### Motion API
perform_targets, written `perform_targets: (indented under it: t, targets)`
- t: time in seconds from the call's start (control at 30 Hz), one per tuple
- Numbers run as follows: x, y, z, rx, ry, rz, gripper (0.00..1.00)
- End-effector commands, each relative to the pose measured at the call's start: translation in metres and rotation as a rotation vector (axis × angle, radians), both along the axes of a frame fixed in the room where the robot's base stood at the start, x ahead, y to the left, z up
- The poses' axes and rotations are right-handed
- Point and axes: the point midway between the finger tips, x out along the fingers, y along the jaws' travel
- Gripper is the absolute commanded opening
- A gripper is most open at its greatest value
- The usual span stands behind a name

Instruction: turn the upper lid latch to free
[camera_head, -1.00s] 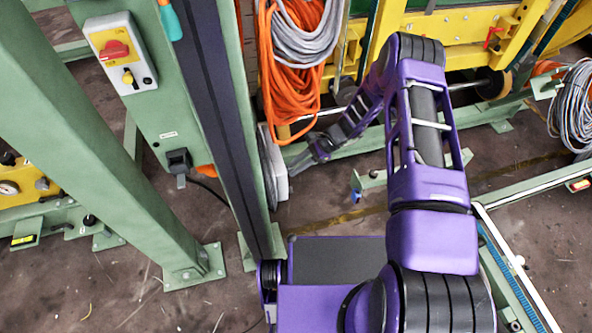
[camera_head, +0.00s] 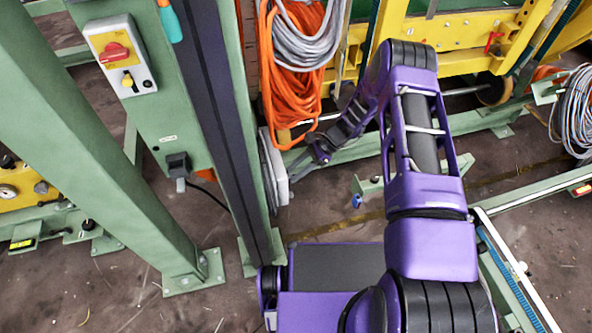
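A pale grey box (camera_head: 281,178) is mounted on the far side of the green column with the dark strip, and I see it nearly edge-on. The column hides part of it. No lid latch can be made out on it at this size. My gripper (camera_head: 319,157) is at the end of my purple arm, just right of the box and below the hanging cables. It is small and dark here, and its fingers cannot be told apart. I cannot tell whether it touches the box.
Orange cable (camera_head: 291,85) and grey cable (camera_head: 307,35) hang above the gripper. The green column (camera_head: 212,110) stands left of it. A switch box (camera_head: 120,55) with a red knob is at upper left. Bare floor lies below the gripper.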

Motion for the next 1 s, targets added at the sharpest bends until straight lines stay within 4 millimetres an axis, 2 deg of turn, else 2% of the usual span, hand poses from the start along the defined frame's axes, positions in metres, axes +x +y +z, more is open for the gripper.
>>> perform_targets:
  t: [0.17,0.33,0.8,1.0]
  targets:
    - [0.000,-0.001,0.001,0.000,0.000,0.000,0.41]
    - [0.004,-0.012,0.013,-0.002,-0.002,-0.001,0.41]
    - [0.027,-0.087,0.091,-0.001,-0.003,-0.001,0.41]
    - [0.034,-0.109,0.114,-0.001,-0.003,-0.001,0.41]
